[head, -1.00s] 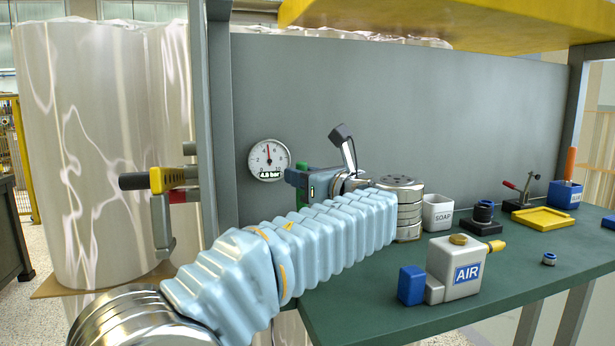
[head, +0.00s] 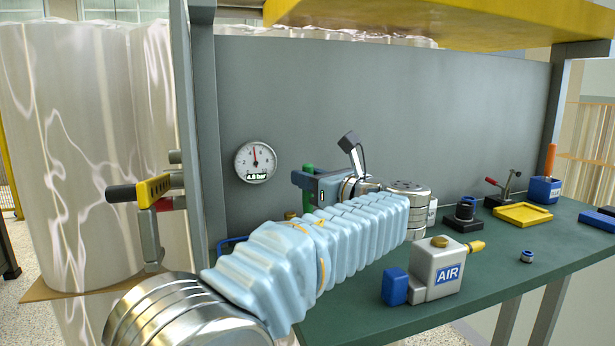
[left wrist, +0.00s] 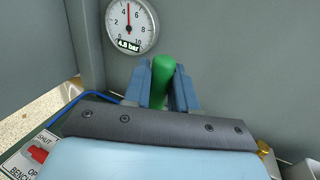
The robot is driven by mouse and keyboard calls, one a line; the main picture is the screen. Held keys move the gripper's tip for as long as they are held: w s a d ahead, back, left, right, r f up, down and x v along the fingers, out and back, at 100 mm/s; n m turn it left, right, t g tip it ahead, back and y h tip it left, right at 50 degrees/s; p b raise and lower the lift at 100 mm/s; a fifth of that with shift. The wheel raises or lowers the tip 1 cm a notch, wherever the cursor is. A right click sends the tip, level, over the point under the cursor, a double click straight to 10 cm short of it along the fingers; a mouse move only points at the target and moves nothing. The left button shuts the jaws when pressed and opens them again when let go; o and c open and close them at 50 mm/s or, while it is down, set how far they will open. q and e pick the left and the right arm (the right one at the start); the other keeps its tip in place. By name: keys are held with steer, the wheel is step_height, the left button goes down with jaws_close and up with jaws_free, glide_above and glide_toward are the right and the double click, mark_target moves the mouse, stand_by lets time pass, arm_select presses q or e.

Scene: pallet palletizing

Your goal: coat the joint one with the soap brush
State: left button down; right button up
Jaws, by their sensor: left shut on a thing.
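My left gripper (head: 308,187) is shut on the green handle (head: 308,172) of what looks like the soap brush. In the left wrist view the green handle (left wrist: 162,80) stands between the blue fingers (left wrist: 163,90); its bristles are hidden. The gripper is over the left part of the bench, in front of the back panel and right of the gauge. The soap pot (head: 432,211) is mostly hidden behind my left arm. I cannot tell which part is joint one; a small brass piece (head: 290,215) shows below the gripper, partly hidden. My right gripper is not in view.
The round gauge (head: 255,161) reads 4.8 bar. A blue hose (left wrist: 75,105) lies on the bench's left side. The grey AIR unit (head: 437,270) stands near the front. A yellow tray (head: 522,215) and blue cup (head: 543,190) stand to the right.

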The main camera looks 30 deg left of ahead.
arm_select(q)
step_height(320, 180, up, 2)
steer(key=shift+r+p, duration=0.15)
steer(key=shift+p, duration=0.6)
steer(key=shift+r, duration=2.25)
